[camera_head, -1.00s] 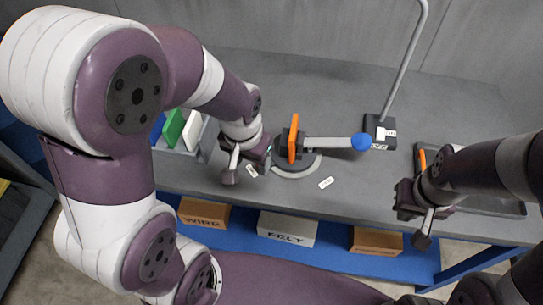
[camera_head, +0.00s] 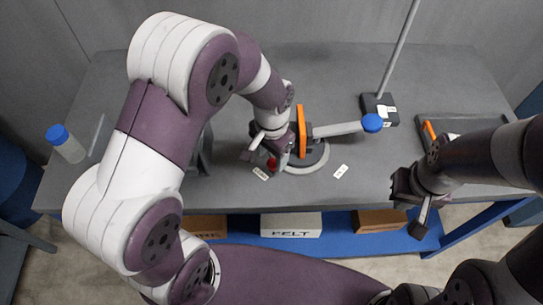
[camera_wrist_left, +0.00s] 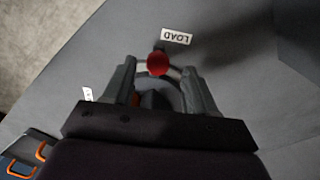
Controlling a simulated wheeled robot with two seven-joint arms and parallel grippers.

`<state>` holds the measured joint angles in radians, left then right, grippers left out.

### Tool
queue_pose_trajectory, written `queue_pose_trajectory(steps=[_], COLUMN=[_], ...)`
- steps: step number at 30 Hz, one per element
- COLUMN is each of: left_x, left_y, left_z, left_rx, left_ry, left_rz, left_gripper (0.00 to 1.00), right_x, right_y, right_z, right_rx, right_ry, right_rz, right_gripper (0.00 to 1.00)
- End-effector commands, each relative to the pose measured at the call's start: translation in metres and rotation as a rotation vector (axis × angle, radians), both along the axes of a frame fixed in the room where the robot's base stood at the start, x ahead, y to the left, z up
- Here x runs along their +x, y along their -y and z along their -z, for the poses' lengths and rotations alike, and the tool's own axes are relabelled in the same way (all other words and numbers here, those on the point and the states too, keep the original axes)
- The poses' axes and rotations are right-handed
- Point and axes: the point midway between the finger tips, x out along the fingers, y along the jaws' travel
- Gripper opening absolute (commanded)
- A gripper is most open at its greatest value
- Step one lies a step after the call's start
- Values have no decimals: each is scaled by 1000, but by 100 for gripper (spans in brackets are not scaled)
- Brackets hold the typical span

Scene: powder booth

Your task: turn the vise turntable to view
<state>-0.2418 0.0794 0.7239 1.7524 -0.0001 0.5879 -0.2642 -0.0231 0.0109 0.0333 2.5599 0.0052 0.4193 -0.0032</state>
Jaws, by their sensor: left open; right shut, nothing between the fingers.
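The vise turntable has a round grey base (camera_head: 308,160), an upright orange part (camera_head: 301,130) and a grey bar (camera_head: 338,129) ending in a blue knob (camera_head: 372,123) that points right. A small red knob (camera_head: 271,162) sits at its left front edge. My left gripper (camera_head: 266,158) is open over it. In the left wrist view the red knob (camera_wrist_left: 158,64) lies between the open fingers (camera_wrist_left: 158,68), and I see no clear contact. A LOAD label (camera_wrist_left: 176,37) lies just beyond it. My right gripper (camera_head: 421,221) is shut and empty, over the bench's front right.
Another label (camera_head: 340,171), too small to read, lies right of the turntable. A lamp-like post on a dark base (camera_head: 379,108) stands behind. A tray (camera_head: 460,128) is at right, and a blue-capped bottle (camera_head: 66,146) at far left. Boxes, one marked FELT (camera_head: 291,225), sit on the lower shelf.

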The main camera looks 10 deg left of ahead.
Motion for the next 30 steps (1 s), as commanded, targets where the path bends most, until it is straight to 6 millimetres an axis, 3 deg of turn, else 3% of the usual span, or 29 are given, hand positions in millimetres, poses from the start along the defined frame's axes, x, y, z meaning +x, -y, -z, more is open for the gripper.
queue_pose_trajectory(steps=[4, 13, 14, 18, 19, 30], left_x=[0, 1, 1, 1, 1, 1], left_y=[0, 0, 0, 0, 0, 7], left_z=[17, 22, 21, 21, 21, 21], left_rx=[0, 0, 0, 0, 0, -1], left_ry=[0, 2, 2, 2, 2, 2], left_rz=[0, -1, -1, -1, -1, -11], left_gripper=[57, 57, 50, 4, 0, 0], right_x=[0, 0, 0, 0, 0, 0], right_y=[0, 0, 0, 0, 0, 0], right_z=[0, 0, 0, 0, 0, -2], right_rx=[0, 0, 0, 0, 0, 0], right_ry=[0, 0, 0, 0, 0, 0], right_rz=[0, 0, 0, 0, 0, 0], right_gripper=[0, 0, 0, 0, 0, 0])
